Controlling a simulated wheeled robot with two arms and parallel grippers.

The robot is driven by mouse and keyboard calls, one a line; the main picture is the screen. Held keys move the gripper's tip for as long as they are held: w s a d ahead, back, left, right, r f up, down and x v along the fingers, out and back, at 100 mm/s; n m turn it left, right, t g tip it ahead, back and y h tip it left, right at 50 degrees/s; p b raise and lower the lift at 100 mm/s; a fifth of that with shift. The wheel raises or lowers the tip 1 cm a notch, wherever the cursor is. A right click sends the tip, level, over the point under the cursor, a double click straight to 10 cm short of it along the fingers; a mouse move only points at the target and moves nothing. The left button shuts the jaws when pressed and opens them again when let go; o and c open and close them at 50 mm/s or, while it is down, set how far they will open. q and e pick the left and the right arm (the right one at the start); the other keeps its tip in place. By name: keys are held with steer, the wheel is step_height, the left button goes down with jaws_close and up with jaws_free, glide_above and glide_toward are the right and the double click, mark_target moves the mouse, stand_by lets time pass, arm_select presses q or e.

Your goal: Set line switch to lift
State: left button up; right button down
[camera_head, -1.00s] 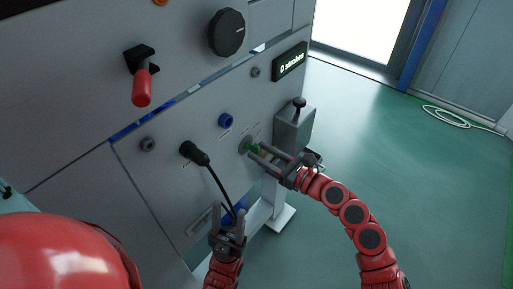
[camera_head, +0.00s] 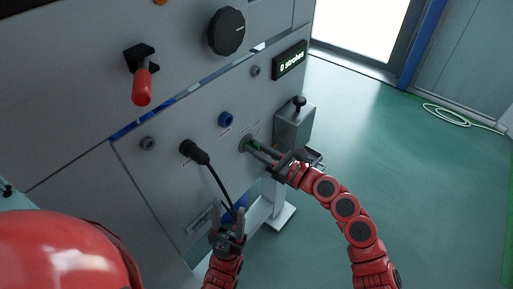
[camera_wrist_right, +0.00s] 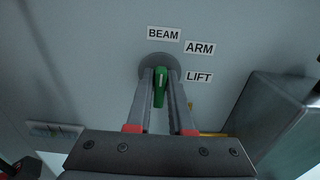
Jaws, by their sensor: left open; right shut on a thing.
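The line switch is a green handle (camera_wrist_right: 160,88) on a round grey base (camera_wrist_right: 156,61) in the right wrist view. The labels BEAM (camera_wrist_right: 163,33), ARM (camera_wrist_right: 200,47) and LIFT (camera_wrist_right: 199,77) sit above and to the right of it. My right gripper (camera_wrist_right: 160,80) is shut on the handle, one finger on each side. I cannot tell clearly which label the handle points at. In the head view, the right gripper (camera_head: 250,146) is at the panel and mostly hides the switch (camera_head: 244,145). My left gripper (camera_head: 228,211) is open, low in front of the panel.
A black plug (camera_head: 194,152) with a cable hanging toward my left gripper is left of the switch. A grey box with a black-knobbed lever (camera_head: 298,104) stands to the right. A red handle (camera_head: 142,87), black dial (camera_head: 227,31) and "0 strokes" display (camera_head: 290,60) are higher up.

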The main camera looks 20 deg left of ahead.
steer(key=shift+m, duration=0.4)
steer(key=m+p, duration=0.2)
steer(key=m, duration=0.1)
steer(key=shift+w+r+m, duration=0.1)
steer(key=shift+r+m, duration=0.05)
steer(key=shift+m, duration=0.25)
steer(key=m+p, duration=0.3)
steer(key=m, duration=0.1)
steer(key=shift+m, duration=0.3)
steer(key=m+p, duration=0.4)
steer(key=m, duration=0.1)
steer(key=shift+w+d, duration=0.1)
steer(key=shift+w, duration=0.1)
steer(key=shift+m+p, duration=1)
steer(key=shift+m, duration=0.2)
steer(key=shift+f+m+p, duration=0.3)
steer(key=shift+m+p, duration=0.2)
steer(key=shift+m, duration=0.2)
steer(key=shift+f, duration=0.1)
steer(key=c, duration=0.9)
jaws_free()
